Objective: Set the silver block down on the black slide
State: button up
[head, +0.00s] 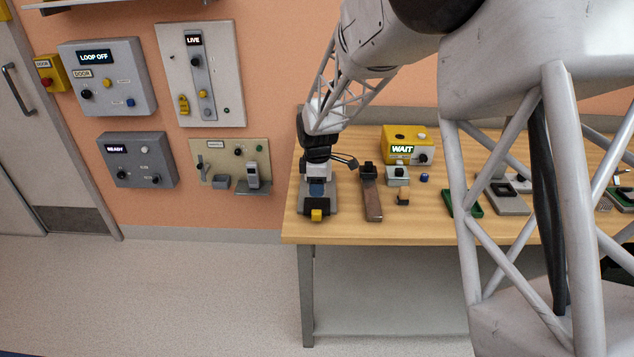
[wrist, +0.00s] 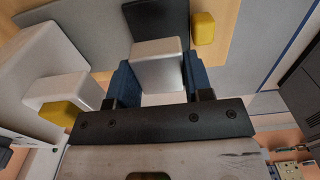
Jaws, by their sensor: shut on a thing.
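My gripper (head: 317,192) points down over a grey plate (head: 332,205) at the left end of the table. In the wrist view its blue fingers (wrist: 158,75) are shut on the silver block (wrist: 158,62), one finger on each side. A dark grey flat piece (wrist: 148,15), which looks like the black slide, lies just beyond and beneath the block. I cannot tell whether the block touches it. In the head view the block is hidden by my gripper. A yellow piece (head: 317,215) at the plate's front also shows in the wrist view (wrist: 203,28).
A white arched part (wrist: 70,88) with yellow under it stands close to the left of my gripper in the wrist view. A brown bar with a black top (head: 372,200) lies to the right on the table. A yellow WAIT box (head: 400,136) stands behind.

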aim_at(317, 205)
jog(key=shift+f, duration=1.6)
jog(key=shift+f, duration=0.3)
jog(key=shift+f, duration=0.25)
jog(key=shift+f, duration=0.35)
dwell(0.3)
jog(key=o, duration=1.1)
jog(key=shift+c, duration=0.2)
jog(key=shift+r, duration=0.1)
jog(key=shift+r, duration=3.8)
